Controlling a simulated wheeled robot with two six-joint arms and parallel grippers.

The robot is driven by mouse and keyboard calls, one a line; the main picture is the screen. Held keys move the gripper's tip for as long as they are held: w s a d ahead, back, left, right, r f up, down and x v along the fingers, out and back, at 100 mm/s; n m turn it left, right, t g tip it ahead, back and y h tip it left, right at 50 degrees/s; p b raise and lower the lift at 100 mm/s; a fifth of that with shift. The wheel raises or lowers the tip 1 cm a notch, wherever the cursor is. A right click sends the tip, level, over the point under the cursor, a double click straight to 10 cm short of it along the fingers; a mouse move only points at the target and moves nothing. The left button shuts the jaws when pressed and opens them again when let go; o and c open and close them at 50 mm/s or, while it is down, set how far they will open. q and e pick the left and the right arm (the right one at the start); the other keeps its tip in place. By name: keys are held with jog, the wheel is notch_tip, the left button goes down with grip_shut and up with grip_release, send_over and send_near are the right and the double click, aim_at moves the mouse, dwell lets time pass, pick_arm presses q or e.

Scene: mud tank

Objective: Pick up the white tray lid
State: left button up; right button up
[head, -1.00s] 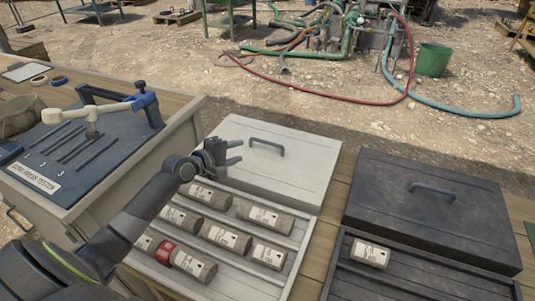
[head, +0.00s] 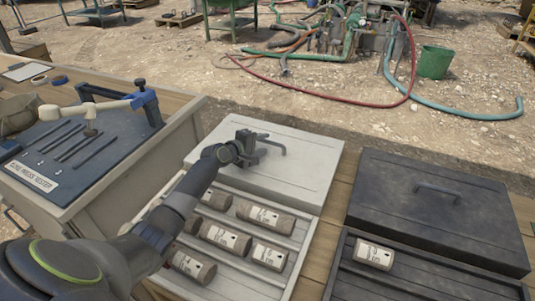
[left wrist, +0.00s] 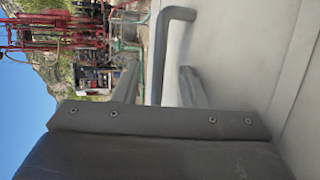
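The white tray lid (head: 305,172) lies flat over the back part of the white tray (head: 236,282). A grey bar handle (head: 275,137) stands on its top. My left gripper (head: 262,150) is at this handle, low over the lid. In the left wrist view the fingers (left wrist: 160,85) are apart, and the handle (left wrist: 176,28) reaches into the gap between them. I cannot tell whether a finger touches it. My right gripper is in neither view.
Several labelled core samples (head: 225,238) lie in the white tray. A dark tray with a dark lid (head: 437,205) stands to the right, holding one core (head: 373,255). A press tester (head: 90,150) is at the left. Hoses lie on the ground behind.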

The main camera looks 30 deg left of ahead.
pick_arm(q)
jog(key=shift+w+d+f, duration=0.1)
jog(key=shift+w+f, duration=0.05)
jog(key=shift+w, duration=0.25)
grip_shut()
